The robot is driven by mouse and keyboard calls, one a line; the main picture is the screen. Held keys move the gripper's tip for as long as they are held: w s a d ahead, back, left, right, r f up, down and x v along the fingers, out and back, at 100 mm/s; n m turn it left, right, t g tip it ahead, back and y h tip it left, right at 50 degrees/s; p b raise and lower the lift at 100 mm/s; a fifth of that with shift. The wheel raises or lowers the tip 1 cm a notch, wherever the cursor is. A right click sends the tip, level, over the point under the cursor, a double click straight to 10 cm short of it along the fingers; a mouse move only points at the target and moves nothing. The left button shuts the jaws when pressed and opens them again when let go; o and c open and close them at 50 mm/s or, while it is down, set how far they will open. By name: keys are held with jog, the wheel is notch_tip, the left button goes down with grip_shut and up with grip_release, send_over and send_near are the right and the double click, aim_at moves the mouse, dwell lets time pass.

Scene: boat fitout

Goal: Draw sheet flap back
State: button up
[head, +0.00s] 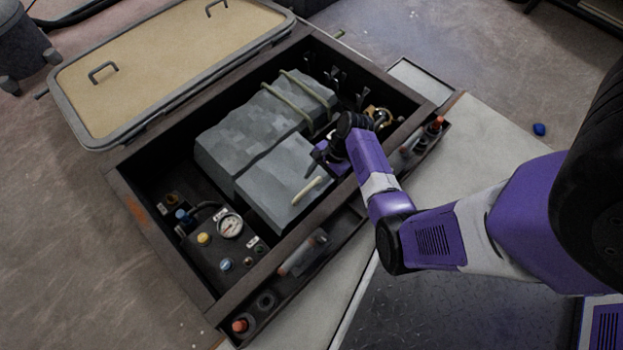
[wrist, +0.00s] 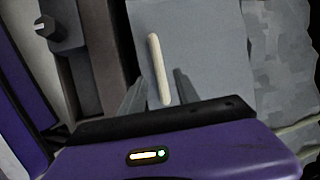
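A grey sheet (head: 223,138) covers a bulky shape inside an open dark box. Its near flap (head: 272,188) lies flat and carries a cream bar-shaped pull (head: 308,190). My gripper (head: 316,160) is over the flap's right side, close to the pull. In the wrist view, the fingers of my gripper (wrist: 160,76) are apart, one on each side of the cream pull (wrist: 157,62), with gaps showing. I cannot tell how far above the flap (wrist: 200,45) the fingertips are.
Two pale straps (head: 290,105) cross the sheet's far part. A gauge (head: 230,225) and knobs sit at the box's near left. Dark clips (head: 337,77) and a brass fitting (head: 380,116) line the right side. A tan lid (head: 165,65) lies at the back left.

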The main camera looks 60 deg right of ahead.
aim_at(309, 187)
jog(key=shift+b+x, duration=0.65)
jog(key=shift+x, duration=1.05)
grip_shut()
